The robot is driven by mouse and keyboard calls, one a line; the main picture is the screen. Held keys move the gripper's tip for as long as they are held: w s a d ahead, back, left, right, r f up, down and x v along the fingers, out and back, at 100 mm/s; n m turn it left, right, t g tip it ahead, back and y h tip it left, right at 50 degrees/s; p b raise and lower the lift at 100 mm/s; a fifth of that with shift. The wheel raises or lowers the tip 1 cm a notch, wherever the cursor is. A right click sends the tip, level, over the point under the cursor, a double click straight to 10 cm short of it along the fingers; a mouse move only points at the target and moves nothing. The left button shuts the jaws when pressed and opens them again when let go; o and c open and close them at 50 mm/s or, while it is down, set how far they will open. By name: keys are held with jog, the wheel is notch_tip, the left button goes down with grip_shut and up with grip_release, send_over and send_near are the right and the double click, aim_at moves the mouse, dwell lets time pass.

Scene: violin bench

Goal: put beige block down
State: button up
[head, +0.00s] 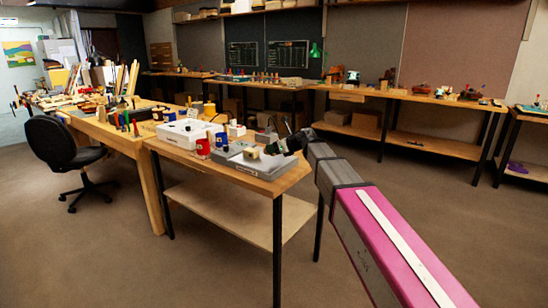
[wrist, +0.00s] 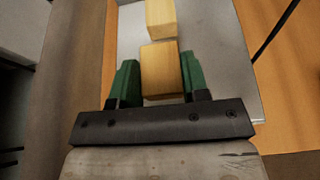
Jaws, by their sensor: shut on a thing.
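My gripper (wrist: 157,60) has green fingers on either side of a beige block (wrist: 160,78) and is shut on it. A second beige block (wrist: 160,17) lies just beyond the held one, at the top of the wrist view. Below both is a flat grey surface (wrist: 218,62). In the head view my gripper (head: 274,149) is low over the grey case (head: 262,165) at the right end of the near bench. A small beige block (head: 251,154) shows on that case, left of the fingers. I cannot tell whether the held block touches the surface.
On the near bench (head: 296,176), a red mug (head: 203,148), a blue-and-white container (head: 221,141) and a white box (head: 183,134) stand left of the case. A black chair (head: 58,145) is at far left. The floor right of the bench is clear.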

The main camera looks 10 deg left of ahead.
jog(key=shift+f, duration=1.95)
jog(key=o, duration=0.9)
jog(key=shift+f, duration=0.15)
